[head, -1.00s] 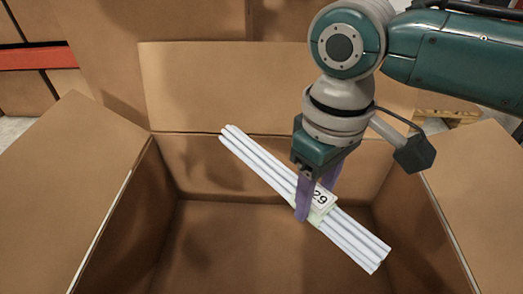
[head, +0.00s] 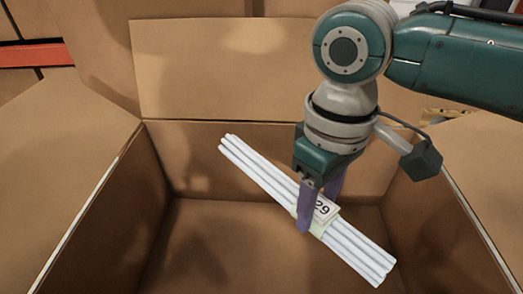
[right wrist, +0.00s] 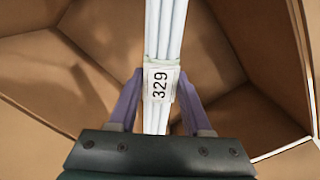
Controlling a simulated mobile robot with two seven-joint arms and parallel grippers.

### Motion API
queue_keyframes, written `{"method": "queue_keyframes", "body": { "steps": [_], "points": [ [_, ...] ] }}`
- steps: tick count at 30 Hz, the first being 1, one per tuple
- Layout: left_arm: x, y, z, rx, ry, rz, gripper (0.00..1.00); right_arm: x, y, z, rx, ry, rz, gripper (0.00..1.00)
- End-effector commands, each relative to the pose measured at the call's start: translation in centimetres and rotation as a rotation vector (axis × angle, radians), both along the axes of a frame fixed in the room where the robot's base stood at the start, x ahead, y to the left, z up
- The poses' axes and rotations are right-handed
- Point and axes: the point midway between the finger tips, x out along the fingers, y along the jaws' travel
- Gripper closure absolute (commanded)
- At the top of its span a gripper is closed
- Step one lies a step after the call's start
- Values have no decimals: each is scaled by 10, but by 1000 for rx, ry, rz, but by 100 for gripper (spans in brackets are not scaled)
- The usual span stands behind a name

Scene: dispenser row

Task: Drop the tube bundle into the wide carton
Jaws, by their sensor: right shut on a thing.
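The tube bundle (head: 262,172) is several white tubes held by a pale band with a label (head: 323,208). The bundle slants down to the right in the head view. It hangs over the opening of the wide carton (head: 190,152), whose flaps are folded outward. The carton's floor (head: 225,235) shows below it and looks empty where visible. My left gripper is not in view.
The carton's left flap (head: 60,150) and back flap (head: 215,70) stand spread around the opening. More cardboard (head: 180,12) stands behind it. A red bar (head: 30,55) shows at the far left.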

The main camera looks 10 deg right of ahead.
Motion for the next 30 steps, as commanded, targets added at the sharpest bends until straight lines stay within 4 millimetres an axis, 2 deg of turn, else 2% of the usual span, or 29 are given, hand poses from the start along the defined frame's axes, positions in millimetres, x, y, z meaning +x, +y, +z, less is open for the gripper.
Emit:
{"method": "queue_keyframes", "body": {
  "steps": [2,10,17,20,30],
  "points": [
    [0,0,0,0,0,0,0,0,0,1,0,-1,0,47],
    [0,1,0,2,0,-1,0,0,0,0,0,-1,0,16],
    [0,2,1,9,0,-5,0,0,0,0,0,0,0,16],
    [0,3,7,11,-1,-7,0,0,0,8,0,0,0,16],
    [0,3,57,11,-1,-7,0,0,0,76,2,-1,0,16]
  ]
}}
